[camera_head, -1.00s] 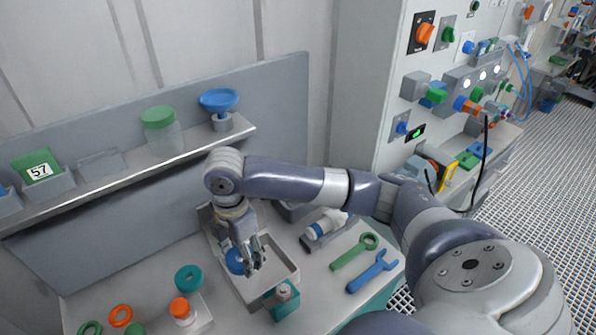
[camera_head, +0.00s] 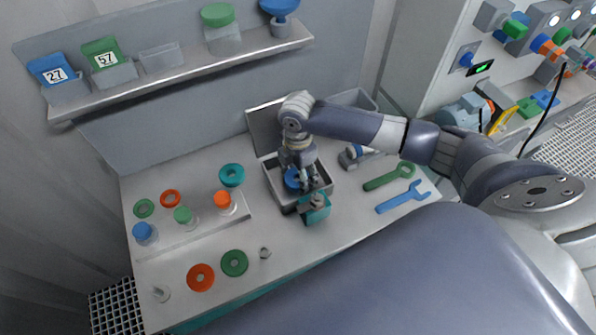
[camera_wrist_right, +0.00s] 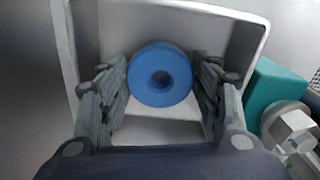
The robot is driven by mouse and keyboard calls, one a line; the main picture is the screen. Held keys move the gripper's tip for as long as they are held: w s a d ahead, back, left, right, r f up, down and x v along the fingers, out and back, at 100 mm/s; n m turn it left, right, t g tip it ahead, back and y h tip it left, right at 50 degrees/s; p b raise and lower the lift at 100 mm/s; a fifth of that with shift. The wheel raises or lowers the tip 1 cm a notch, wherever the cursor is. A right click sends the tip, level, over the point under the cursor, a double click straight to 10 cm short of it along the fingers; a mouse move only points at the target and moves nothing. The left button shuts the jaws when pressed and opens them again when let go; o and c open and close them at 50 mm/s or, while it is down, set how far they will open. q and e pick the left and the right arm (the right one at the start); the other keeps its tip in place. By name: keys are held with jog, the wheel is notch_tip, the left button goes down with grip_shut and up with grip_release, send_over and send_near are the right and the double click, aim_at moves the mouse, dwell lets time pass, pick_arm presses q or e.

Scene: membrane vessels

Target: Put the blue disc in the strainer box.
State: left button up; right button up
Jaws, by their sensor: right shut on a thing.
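The blue disc (camera_head: 291,179) is a thick ring with a hole in its middle. My right gripper (camera_head: 307,182) is shut on it, pointing down into the open grey strainer box (camera_head: 273,190). In the right wrist view the disc (camera_wrist_right: 146,59) sits between the two fingers, with the box's wall and rim (camera_wrist_right: 252,46) around it. I cannot tell whether the disc touches the box floor. The raised grey lid (camera_head: 264,127) stands at the back of the box. My left gripper is not in view.
A teal block with a grey knob (camera_head: 315,212) stands at the box's front right. Green (camera_head: 389,178) and blue (camera_head: 403,197) wrenches lie to the right. A tray (camera_head: 200,228) with capped bottles and several loose rings are to the left. A shelf (camera_head: 190,72) runs behind.

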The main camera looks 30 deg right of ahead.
jog(key=shift+f, duration=0.15)
jog(key=o, duration=1.1)
jog(key=shift+w+r, duration=0.1)
jog(key=shift+r, duration=0.35)
notch_tip(320, 180, up, 12)
jog(key=shift+f+b, duration=0.25)
jog(key=shift+b, duration=0.7)
